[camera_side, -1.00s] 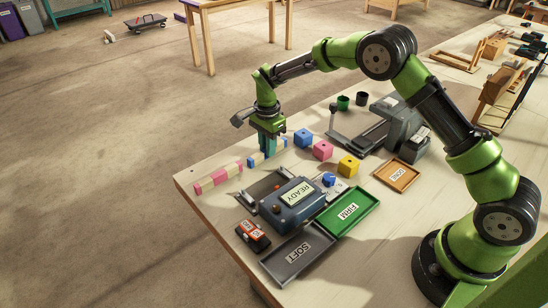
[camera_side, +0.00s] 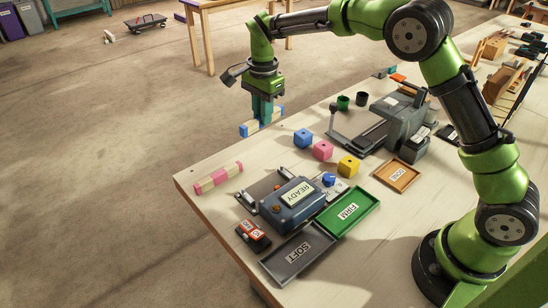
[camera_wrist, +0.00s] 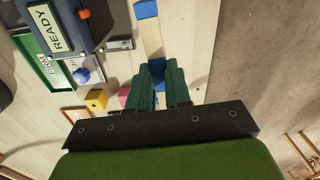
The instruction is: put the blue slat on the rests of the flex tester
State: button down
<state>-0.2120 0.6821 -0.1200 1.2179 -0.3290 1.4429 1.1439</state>
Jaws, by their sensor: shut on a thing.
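The blue slat (camera_side: 250,127), banded blue and cream, is held level above the table near its far left edge. My gripper (camera_side: 263,121) is shut on it around its middle, with both ends sticking out. In the wrist view, a blue end and a cream band of the slat (camera_wrist: 149,37) show beyond my gripper's green fingers (camera_wrist: 161,68). The flex tester (camera_side: 276,212) is a blue-grey box with a READY display. Its rests (camera_side: 282,170) stand at its far left side with nothing across them. The tester also shows at upper left in the wrist view (camera_wrist: 85,20).
A pink and cream slat (camera_side: 218,178) lies left of the tester. Blue (camera_side: 303,138), pink (camera_side: 323,150) and yellow (camera_side: 348,166) cubes stand behind it. A green FIRM tray (camera_side: 366,199), a grey SOFT tray (camera_side: 279,262) and an orange tray (camera_side: 412,171) lie nearby.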

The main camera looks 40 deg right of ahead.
jog(key=s+f, duration=0.1)
jog(key=s, duration=0.5)
jog(key=s+a, duration=0.1)
jog(key=s, duration=0.6)
jog(key=s+a+f, duration=0.1)
jog(key=s, duration=0.5)
jog(key=shift+s+a+f, duration=0.15)
jog(key=shift+a+f, duration=0.1)
jog(key=shift+f, duration=0.1)
jog(key=s+d+f+m, duration=0.1)
jog(key=s+d+f, duration=0.15)
jog(key=s, duration=0.25)
jog(key=w+a, duration=0.2)
jog(key=w, duration=0.3)
jog(key=w+a+f, duration=0.1)
jog(key=w, duration=0.4)
jog(key=w+a+f, duration=0.1)
jog(key=w+a, duration=0.1)
jog(key=w, duration=0.4)
jog(key=shift+a+f, duration=0.15)
jog(key=shift+a, duration=0.15)
jog(key=shift+f, duration=1.75)
jog(key=shift+f, duration=0.1)
